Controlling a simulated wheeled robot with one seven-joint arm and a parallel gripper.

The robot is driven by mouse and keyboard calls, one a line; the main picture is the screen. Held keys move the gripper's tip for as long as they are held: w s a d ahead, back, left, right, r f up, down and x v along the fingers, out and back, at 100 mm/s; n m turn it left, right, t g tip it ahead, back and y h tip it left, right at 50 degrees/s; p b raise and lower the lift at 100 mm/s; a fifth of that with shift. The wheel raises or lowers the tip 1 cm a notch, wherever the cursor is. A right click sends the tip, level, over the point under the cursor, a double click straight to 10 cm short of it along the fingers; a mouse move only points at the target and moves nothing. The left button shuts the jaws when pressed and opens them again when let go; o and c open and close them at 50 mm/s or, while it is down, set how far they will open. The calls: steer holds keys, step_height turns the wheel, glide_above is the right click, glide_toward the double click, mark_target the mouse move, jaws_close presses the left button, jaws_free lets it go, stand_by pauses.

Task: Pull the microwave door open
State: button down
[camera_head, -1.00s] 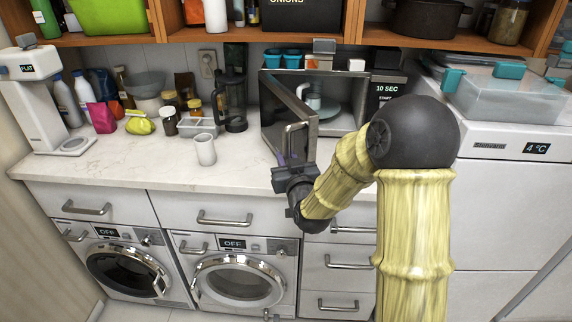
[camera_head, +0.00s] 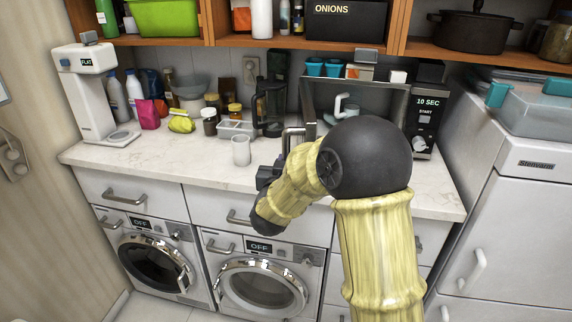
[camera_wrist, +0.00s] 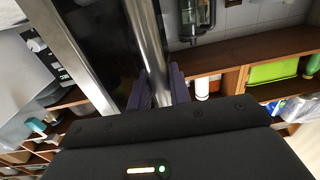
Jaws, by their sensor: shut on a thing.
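The microwave (camera_head: 428,112) stands on the counter, its door swung wide open. The inside (camera_head: 380,98) shows, with a white item in it. The door's metal handle (camera_head: 287,137) is seen nearly edge-on beside the door. My gripper (camera_head: 273,168) is at the lower part of the handle, partly hidden by my arm. In the wrist view the dark purple fingers (camera_wrist: 160,92) are shut around the handle bar (camera_wrist: 146,40). The dark door panel (camera_wrist: 98,45) with its metal frame lies just left of the bar.
A white cup (camera_head: 241,151) stands on the counter just left of my gripper. A clear container (camera_head: 236,130) and a French press (camera_head: 270,108) stand behind it. The shelf (camera_head: 300,43) runs above. The counter front-left (camera_head: 170,160) is clear.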

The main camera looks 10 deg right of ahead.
steer(key=shift+d+r, duration=0.15)
steer(key=shift+r, duration=0.1)
steer(key=c, duration=1.3)
jaws_free()
steer(key=shift+w+f, duration=0.1)
steer(key=shift+c, duration=0.2)
steer(key=b+v, duration=0.2)
steer(key=v, duration=1.5)
steer(key=shift+s, duration=0.25)
steer(key=shift+f, duration=0.1)
